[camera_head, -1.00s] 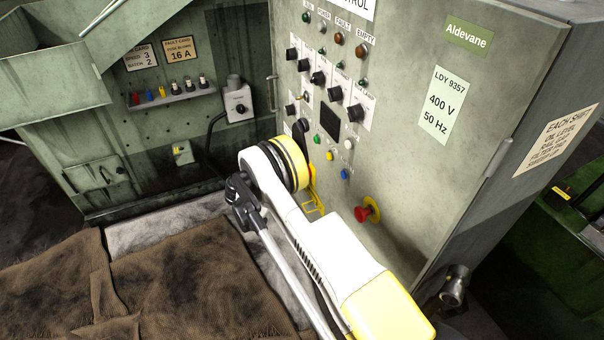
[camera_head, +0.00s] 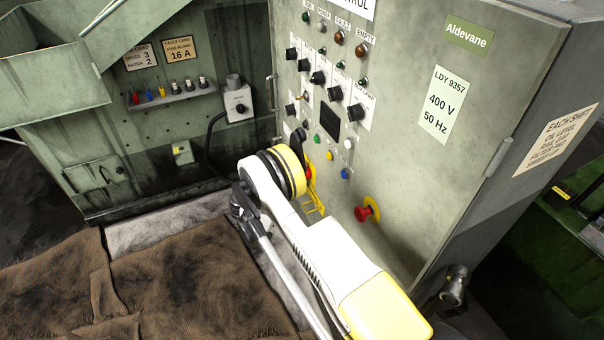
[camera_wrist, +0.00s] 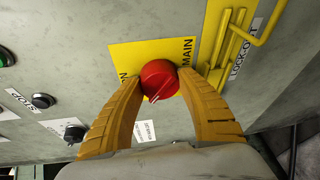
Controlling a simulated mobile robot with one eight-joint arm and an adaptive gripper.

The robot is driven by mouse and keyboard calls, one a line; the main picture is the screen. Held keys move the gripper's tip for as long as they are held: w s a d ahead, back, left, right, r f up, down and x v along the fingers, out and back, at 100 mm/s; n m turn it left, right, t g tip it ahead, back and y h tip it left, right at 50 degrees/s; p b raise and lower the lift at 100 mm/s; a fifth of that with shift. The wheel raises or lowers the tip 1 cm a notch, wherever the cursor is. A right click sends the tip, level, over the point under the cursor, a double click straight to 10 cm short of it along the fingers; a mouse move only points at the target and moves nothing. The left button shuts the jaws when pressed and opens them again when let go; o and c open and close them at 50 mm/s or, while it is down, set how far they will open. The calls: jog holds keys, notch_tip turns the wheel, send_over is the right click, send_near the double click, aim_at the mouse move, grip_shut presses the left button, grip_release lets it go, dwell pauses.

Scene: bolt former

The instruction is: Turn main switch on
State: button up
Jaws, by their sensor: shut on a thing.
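The main switch is a round red knob (camera_wrist: 160,80) on a yellow plate (camera_wrist: 128,54) marked "MAIN" in the wrist view. My gripper (camera_wrist: 160,88) has its two yellow fingers on either side of the knob, shut on it. A pale mark shows on the knob's lower face. The fingers cover parts of the plate, and only part of the "ON" lettering at its left edge can be read. In the head view a little of the red knob (camera_head: 309,173) shows past my arm, on the control cabinet's front (camera_head: 420,165); the fingers are mostly hidden there.
A yellow lock-out bracket (camera_wrist: 228,45) stands beside the plate. A red emergency button (camera_head: 367,212) juts from the cabinet to the lower right. Several knobs, lamps and buttons sit above my arm. A brown cloth (camera_head: 180,280) lies at the lower left.

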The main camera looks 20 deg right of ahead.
jog(key=shift+w+r, duration=0.1)
dwell(0.3)
jog(key=o, duration=1.2)
jog(key=shift+d, duration=0.1)
jog(key=v, duration=1.2)
